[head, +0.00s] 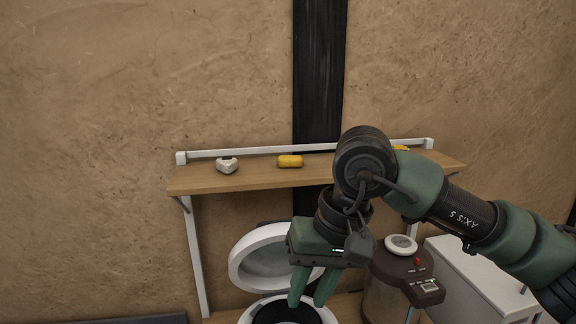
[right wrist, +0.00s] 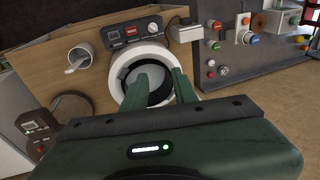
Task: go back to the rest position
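My right gripper (head: 312,291) reaches in from the right and points down in the head view. Its two green fingers are apart with nothing visible between them, so it is open. It hangs in front of the open white round lid (head: 262,262), above a white round appliance with a dark inside (head: 285,312). The right wrist view also shows the gripper's spread fingers (right wrist: 160,88) before a white ring with a dark middle (right wrist: 147,82). My left gripper is in neither view.
A wooden shelf (head: 235,181) behind holds a pale lump (head: 227,166) and a yellow item (head: 290,161); my right arm partly covers another yellow thing (head: 401,148). A brown machine (head: 385,292) and a white box (head: 480,275) stand right of the gripper. A panel with coloured buttons (right wrist: 228,62) shows in the wrist view.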

